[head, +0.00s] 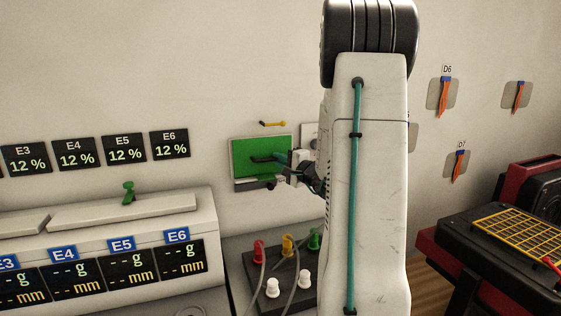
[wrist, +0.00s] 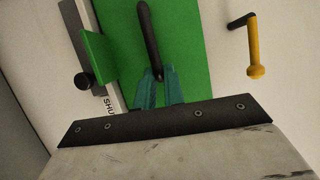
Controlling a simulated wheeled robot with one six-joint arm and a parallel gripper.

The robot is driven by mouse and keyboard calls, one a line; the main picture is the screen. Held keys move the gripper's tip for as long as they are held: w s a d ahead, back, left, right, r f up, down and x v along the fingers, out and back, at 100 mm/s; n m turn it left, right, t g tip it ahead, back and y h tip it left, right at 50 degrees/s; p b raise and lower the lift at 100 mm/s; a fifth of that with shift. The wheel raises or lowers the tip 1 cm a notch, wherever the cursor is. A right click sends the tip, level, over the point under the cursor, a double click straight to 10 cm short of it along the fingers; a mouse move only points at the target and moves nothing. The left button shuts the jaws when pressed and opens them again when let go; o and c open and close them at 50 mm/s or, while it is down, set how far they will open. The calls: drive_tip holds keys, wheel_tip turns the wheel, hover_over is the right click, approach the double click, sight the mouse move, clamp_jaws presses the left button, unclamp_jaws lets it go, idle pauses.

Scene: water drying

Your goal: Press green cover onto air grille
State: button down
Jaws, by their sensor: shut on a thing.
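The green cover (head: 258,152) is a flat green panel against the wall, seen left of my arm in the head view. It also fills the upper middle of the wrist view (wrist: 190,62). A black bar handle (wrist: 149,30) stands out from it. My gripper (head: 278,158) has its teal fingers (wrist: 158,82) closed on the handle's near end. No air grille surface shows; whatever lies behind the cover is hidden. I cannot tell whether the cover is flush with the wall.
A yellow-handled crank (wrist: 255,55) is right of the cover. A smaller green plate (wrist: 97,55) and black knob (wrist: 83,80) are left, by lettering reading "SHU". Below the cover stands a dark box (head: 260,285) with coloured plugs. A white console (head: 120,215) is left.

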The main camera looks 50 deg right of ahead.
drive_tip(key=c, duration=1.4)
unclamp_jaws()
drive_tip(key=shift+s, duration=0.1)
drive_tip(key=s+a, duration=0.1)
drive_tip(key=s, duration=0.6)
drive_tip(key=shift+s+a+f, duration=0.15)
drive_tip(key=shift+s, duration=0.1)
